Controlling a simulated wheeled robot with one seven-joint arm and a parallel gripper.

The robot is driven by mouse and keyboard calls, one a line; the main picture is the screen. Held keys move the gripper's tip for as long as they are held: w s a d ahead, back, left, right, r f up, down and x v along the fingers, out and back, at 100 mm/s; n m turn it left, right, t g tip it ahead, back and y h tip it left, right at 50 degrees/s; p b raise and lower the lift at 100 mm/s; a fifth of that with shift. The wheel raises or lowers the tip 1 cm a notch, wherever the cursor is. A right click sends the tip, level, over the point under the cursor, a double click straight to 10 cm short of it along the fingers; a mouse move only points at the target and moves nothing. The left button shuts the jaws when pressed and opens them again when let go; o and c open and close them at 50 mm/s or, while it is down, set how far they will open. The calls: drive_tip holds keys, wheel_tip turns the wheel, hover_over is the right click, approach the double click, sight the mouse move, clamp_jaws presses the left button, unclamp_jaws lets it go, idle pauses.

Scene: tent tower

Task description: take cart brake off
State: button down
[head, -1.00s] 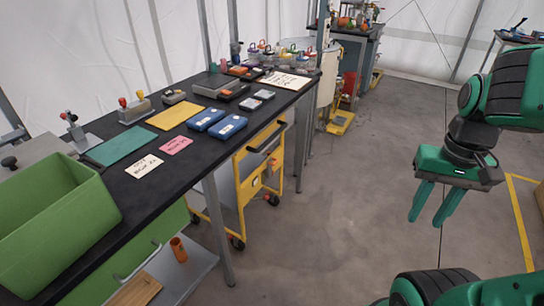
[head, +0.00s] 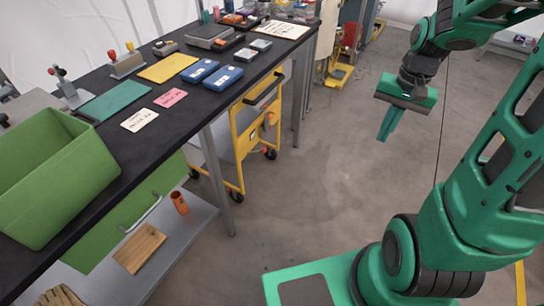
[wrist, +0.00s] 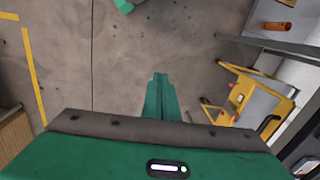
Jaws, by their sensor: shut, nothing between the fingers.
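The yellow cart (head: 237,160) stands partly under the black workbench, with a dark push handle (head: 262,88) and casters on the floor. Small red-orange parts sit near its casters; I cannot tell which is the brake. The cart also shows at the right in the wrist view (wrist: 281,104), with a red spot on its frame. My gripper (head: 384,138) hangs in free air right of the cart, clearly apart from it. Its green fingers are together and empty, and in the wrist view (wrist: 160,76) they point over bare floor.
The black workbench (head: 110,165) carries a green bin (head: 60,205), blue cases and cards. An orange cup (head: 179,202) and a wooden board (head: 139,248) rest on the shelf below. Grey floor (head: 300,215) is open between the bench and my arm.

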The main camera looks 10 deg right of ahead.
drive_tip(key=w+a+f+m+t+y, duration=0.1)
drive_tip(key=w+a+f+m+y, duration=0.1)
drive_tip(key=w+f, duration=0.75)
drive_tip(key=w+a+f+m+t+y, duration=0.1)
drive_tip(key=w+a+f+m+y, duration=0.1)
drive_tip(key=w+f, duration=0.75)
drive_tip(key=w+a+f+m+t+y, duration=0.2)
drive_tip(key=w+a+f+m, duration=0.1)
drive_tip(key=f, duration=0.4)
drive_tip(key=w+a+f+m+t+y, duration=0.1)
drive_tip(key=w+a+f+m+t, duration=0.1)
drive_tip(key=f+m, duration=0.3)
drive_tip(key=w+a+f+m+t+y, duration=0.2)
drive_tip(key=w+a+f+m, duration=0.1)
drive_tip(key=f, duration=0.7)
drive_tip(key=shift+w+a+m+t+y, duration=0.35)
drive_tip(key=shift+w+m, duration=0.25)
drive_tip(key=shift+m, duration=0.4)
drive_tip(key=w+a, duration=0.7)
drive_tip(key=a, duration=0.2)
drive_tip(key=shift+w+f, duration=0.15)
drive_tip(key=shift+f, duration=0.15)
